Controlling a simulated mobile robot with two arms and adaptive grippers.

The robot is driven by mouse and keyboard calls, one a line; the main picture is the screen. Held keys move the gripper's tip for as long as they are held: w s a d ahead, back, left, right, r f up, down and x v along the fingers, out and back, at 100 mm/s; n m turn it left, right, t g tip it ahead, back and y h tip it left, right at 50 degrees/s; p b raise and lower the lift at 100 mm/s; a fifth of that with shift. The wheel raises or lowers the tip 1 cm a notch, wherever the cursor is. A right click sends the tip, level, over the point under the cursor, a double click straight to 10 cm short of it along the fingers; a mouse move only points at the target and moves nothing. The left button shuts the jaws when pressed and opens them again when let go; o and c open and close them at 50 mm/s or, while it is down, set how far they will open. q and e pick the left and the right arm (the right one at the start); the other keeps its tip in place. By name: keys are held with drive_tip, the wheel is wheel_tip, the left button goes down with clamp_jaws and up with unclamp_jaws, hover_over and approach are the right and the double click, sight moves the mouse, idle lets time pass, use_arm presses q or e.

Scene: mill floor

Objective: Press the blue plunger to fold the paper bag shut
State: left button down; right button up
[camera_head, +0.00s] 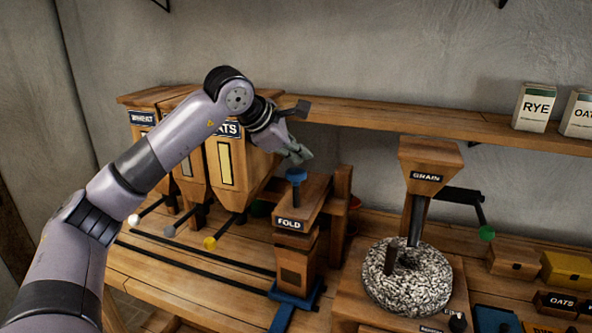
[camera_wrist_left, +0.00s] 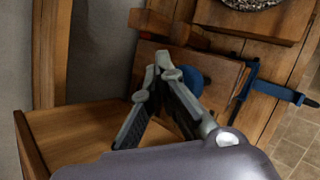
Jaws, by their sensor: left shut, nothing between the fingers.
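The blue plunger (camera_head: 296,175) stands up from the top of the wooden FOLD press (camera_head: 304,200). My left gripper (camera_head: 303,158) is shut and empty, with its fingertips just above the plunger. I cannot tell whether they touch. In the left wrist view the closed fingertips (camera_wrist_left: 157,68) lie beside the blue plunger (camera_wrist_left: 198,77), which is partly hidden behind one finger. A brown upright shape (camera_head: 294,268), possibly the paper bag, stands under the press head above a blue base (camera_head: 297,298). My right gripper is not in view.
Wooden hoppers (camera_head: 235,170) with knobbed levers stand left of the press. A millstone (camera_head: 408,277) under a GRAIN hopper (camera_head: 430,160) stands to the right. A shelf (camera_head: 430,118) runs along the wall behind. Dark rails (camera_head: 195,255) cross the bench at left.

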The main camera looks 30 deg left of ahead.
sight(298, 172)
use_arm(q)
drive_tip(key=shift+f+b, duration=0.3)
drive_tip(key=shift+f, duration=0.15)
drive_tip(key=shift+f+b, duration=1.65)
drive_tip(key=shift+f, duration=0.5)
idle(1.7)
drive_tip(key=shift+r, duration=0.15)
drive_tip(key=shift+r+p, duration=2.15)
drive_tip(key=shift+r, duration=0.25)
drive_tip(key=shift+r, duration=0.15)
wheel_tip(298, 172, up, 5)
drive_tip(key=p, duration=0.4)
